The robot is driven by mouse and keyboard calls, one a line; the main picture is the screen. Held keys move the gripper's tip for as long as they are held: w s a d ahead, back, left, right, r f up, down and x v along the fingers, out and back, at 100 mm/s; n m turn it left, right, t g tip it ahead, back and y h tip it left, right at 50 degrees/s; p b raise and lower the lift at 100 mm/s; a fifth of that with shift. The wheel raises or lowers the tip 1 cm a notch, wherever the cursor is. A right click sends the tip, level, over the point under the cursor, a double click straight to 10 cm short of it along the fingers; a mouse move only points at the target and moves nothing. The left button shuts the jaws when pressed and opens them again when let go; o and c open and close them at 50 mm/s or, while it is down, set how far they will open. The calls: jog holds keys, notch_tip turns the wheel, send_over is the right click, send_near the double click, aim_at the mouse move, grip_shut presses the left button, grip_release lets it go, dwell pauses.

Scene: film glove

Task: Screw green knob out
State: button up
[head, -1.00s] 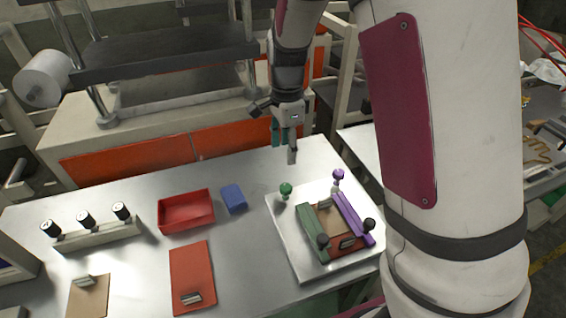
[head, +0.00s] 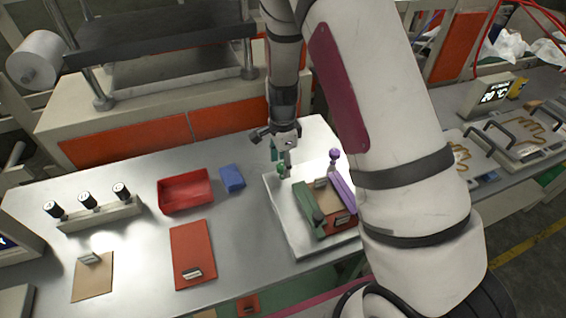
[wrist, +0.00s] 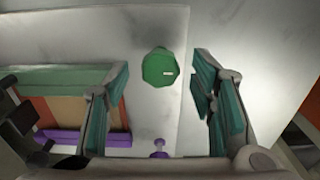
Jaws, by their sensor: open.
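My gripper (wrist: 160,74) is open and points down, with one teal-padded finger on each side of the knob and a gap to both. In the head view my gripper (head: 281,163) is at the plate's back left corner and mostly hides the knob. I cannot tell how far the fingertips are above it.
The plate carries a green bar (head: 307,208), a purple bar (head: 342,188) and a purple knob (head: 334,154). A blue block (head: 232,178) and a red tray (head: 186,192) lie to the left. My arm hides the plate's right side.

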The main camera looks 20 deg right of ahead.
jog(key=shift+f, duration=0.35)
jog(key=c, duration=1.1)
jog(key=shift+c, duration=0.2)
